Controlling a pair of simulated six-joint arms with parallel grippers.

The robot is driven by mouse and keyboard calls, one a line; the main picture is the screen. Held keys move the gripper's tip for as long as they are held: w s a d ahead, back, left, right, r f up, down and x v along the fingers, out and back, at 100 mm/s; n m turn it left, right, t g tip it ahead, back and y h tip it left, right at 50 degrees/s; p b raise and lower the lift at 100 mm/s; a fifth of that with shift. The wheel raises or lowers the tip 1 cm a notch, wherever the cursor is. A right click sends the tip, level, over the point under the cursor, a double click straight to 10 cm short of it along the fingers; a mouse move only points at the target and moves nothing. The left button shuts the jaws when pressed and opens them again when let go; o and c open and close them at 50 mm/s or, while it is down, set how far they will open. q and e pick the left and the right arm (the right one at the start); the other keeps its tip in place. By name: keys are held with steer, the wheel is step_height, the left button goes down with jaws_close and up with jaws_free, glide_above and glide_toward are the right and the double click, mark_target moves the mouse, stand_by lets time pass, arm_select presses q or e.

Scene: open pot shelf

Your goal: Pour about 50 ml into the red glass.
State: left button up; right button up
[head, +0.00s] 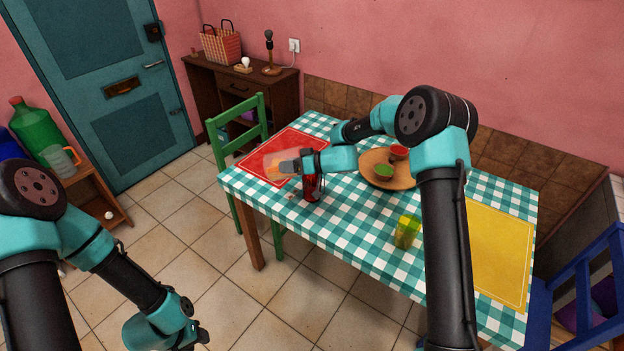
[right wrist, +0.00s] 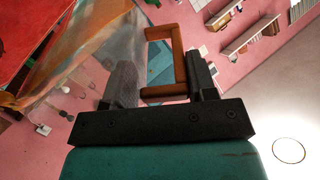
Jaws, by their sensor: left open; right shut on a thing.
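The red glass (head: 312,187) stands upright on the checked table near its front edge, partly hidden behind my right gripper. My right gripper (head: 290,166) is shut on the brown handle (right wrist: 165,93) of a clear jug (head: 270,165). The jug is held tilted above the table, at the upper left of the glass in the head view. Orange liquid shows in the jug (right wrist: 85,40) in the right wrist view. I cannot tell whether any liquid is leaving it, and the inside of the glass is hidden. My left gripper (head: 203,334) is open and empty, low at the bottom left, away from the table.
A yellow-green glass (head: 407,231) stands near the table's front edge. A round wooden tray (head: 370,160) holds a green bowl (head: 383,171) and a red bowl (head: 399,152). A red placemat (head: 258,156) lies at left, a yellow one (head: 500,250) at right. Green chair (head: 238,115) left.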

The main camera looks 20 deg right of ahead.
stand_by(0.4)
steer(key=shift+w+a+f+g+h, duration=0.15)
steer(key=shift+a+f+g+h, duration=0.25)
steer(key=shift+h, duration=0.35)
steer(key=shift+w+a+f+g+h, duration=0.15)
steer(key=shift+a+f+g+h, duration=0.1)
steer(key=shift+f+h, duration=0.4)
steer(key=shift+a+r, duration=0.15)
steer(key=shift+r, duration=0.1)
steer(key=shift+w+a+h, duration=0.1)
steer(key=shift+a+h, duration=0.1)
steer(key=shift+h, duration=0.4)
steer(key=shift+r+g, duration=0.1)
steer(key=shift+g, duration=0.15)
steer(key=shift+a+h, duration=0.15)
steer(key=shift+h, duration=0.15)
stand_by(0.7)
